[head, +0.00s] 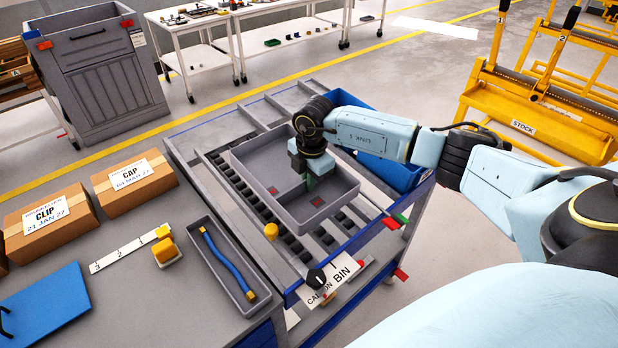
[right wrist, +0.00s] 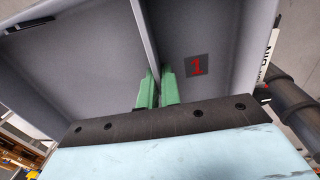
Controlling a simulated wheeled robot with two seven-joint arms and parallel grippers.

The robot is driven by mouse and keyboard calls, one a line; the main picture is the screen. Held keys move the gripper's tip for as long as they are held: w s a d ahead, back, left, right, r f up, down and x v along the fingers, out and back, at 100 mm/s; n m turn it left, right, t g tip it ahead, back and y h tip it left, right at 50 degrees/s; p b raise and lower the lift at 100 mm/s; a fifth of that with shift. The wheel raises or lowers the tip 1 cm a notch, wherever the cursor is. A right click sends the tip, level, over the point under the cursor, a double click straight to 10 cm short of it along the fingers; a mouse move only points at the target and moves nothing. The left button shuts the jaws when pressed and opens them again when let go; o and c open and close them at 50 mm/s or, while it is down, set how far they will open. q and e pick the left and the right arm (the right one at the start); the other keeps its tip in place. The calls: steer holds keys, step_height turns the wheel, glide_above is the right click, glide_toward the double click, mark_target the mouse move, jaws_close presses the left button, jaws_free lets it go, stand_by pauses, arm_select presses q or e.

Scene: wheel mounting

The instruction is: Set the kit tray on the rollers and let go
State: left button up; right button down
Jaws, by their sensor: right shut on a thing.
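The grey kit tray (head: 330,213) is over the roller lanes (head: 240,190) of the cart in the head view. It has a middle divider and red number marks on its floor. My right gripper (head: 311,181) reaches down into the tray. In the right wrist view its green fingers (right wrist: 157,90) are shut on the tray's divider (right wrist: 148,38), beside a red "1" mark (right wrist: 196,66). The tray hides the rollers beneath it, and I cannot tell whether its underside touches them. My left gripper is not in view.
A blue bin (head: 397,177) stands right of the tray. A yellow knob (head: 271,231) and a black knob (head: 316,277) are at the near side. A narrow grey tray with a blue hose (head: 228,262) lies on the left bench. Boxes (head: 135,184) stand further left.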

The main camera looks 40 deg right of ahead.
mark_target(307, 196)
step_height(307, 196, down, 3)
steer(key=shift+w+b, duration=0.15)
steer(key=shift+b, duration=0.75)
step_height(307, 196, down, 3)
steer(key=shift+w+f+b, duration=0.15)
steer(key=shift+b, duration=1.05)
steer(key=shift+w+f+b, duration=0.2)
steer(key=shift+f+b, duration=1.1)
steer(key=shift+f, duration=0.45)
steer(key=c, duration=1.5)
jaws_free()
steer(key=shift+s, duration=0.1)
